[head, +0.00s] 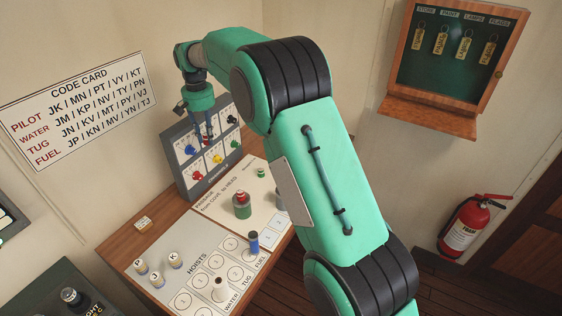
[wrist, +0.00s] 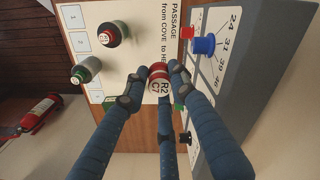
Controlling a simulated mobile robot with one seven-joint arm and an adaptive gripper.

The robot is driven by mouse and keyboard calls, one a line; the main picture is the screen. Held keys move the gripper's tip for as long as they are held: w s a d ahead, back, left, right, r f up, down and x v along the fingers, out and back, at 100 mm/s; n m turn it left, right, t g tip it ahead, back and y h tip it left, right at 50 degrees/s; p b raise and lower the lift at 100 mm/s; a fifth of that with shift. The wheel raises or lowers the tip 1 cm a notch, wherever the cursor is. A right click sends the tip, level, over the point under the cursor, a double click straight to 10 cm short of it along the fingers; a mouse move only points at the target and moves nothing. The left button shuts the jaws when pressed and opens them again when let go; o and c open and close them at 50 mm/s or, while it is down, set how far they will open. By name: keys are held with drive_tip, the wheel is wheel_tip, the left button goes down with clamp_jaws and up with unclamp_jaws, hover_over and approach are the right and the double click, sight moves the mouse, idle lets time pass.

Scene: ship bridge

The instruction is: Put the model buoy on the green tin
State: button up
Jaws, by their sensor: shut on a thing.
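My gripper (head: 204,137) hangs in front of the grey knob panel in the head view. In the wrist view its fingertips (wrist: 159,72) are shut on a small red-and-white model buoy (wrist: 158,74) whose label seems to read R2 C7. The green tin (head: 241,211) stands on the passage board, with a smaller red-and-white piece on top. This tin also shows in the wrist view (wrist: 122,38), apart from my fingers. A small green piece (head: 261,172) stands farther back. A grey cylinder with a green top (wrist: 86,70) stands near the tin, partly hidden by my arm in the head view.
The knob panel (head: 181,148) rises at the table's back edge, close to my gripper. A blue cylinder (head: 252,243), a white piece (head: 220,289) and several labelled cylinders stand on the hoists sheet (head: 200,250). A fire extinguisher (head: 467,227) is at right.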

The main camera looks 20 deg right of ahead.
wheel_tip(320, 180, up, 4)
drive_tip(key=shift+r, duration=0.2)
drive_tip(key=s+d+m+p, duration=0.35)
drive_tip(key=d+m, duration=0.25)
drive_tip(key=d, duration=0.5)
drive_tip(key=s+d+m+p, duration=0.3)
drive_tip(key=d+m+p, duration=0.25)
drive_tip(key=d, duration=0.45)
drive_tip(key=s+d+m+p, duration=0.4)
drive_tip(key=d+m, duration=0.2)
drive_tip(key=d, duration=0.5)
wheel_tip(320, 180, down, 23)
drive_tip(key=shift+d+r, duration=0.2)
drive_tip(key=shift+w, duration=0.1)
drive_tip(key=shift+w, duration=0.15)
drive_tip(key=w, duration=0.5)
drive_tip(key=w+d+f+p, duration=0.1)
drive_tip(key=w, duration=0.9)
drive_tip(key=shift+w+d+f+p, duration=0.25)
drive_tip(key=shift+w+p, duration=0.05)
drive_tip(key=shift+p, duration=0.05)
drive_tip(key=shift+f, duration=0.1)
